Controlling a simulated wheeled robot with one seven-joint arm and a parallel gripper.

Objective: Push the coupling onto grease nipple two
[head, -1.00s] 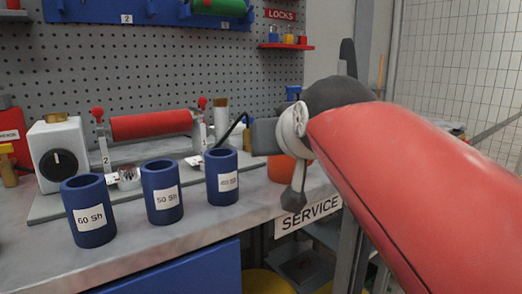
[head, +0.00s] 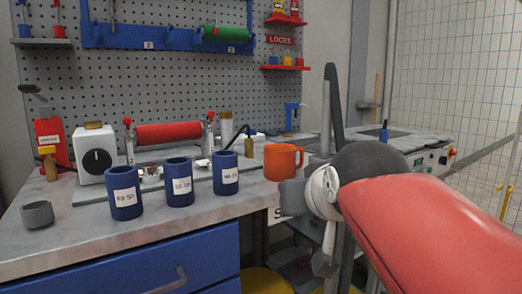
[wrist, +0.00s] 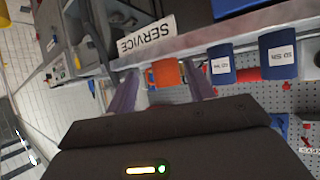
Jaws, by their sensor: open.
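A brass fitting (head: 248,147) with a thin black hose stands behind the right blue cup in the head view; it looks like the coupling, though it is small. A red roller (head: 169,133) lies between two red-knobbed posts on the bench. A "2" tag was legible by the left post (head: 128,140) earlier; grease nipple two itself is too small to make out. My gripper (wrist: 162,78) is open and empty in the wrist view, its fingers either side of the orange mug in the picture. It is off the bench's right end in the head view, away from the fitting and roller.
Three blue cups (head: 179,182) line the bench front (head: 75,240). A grey cup (head: 38,214) and white dial box (head: 96,153) stand left. The orange mug (head: 281,161) stands near the bench's right end, close to my arm. A second machine table (head: 400,145) is behind right.

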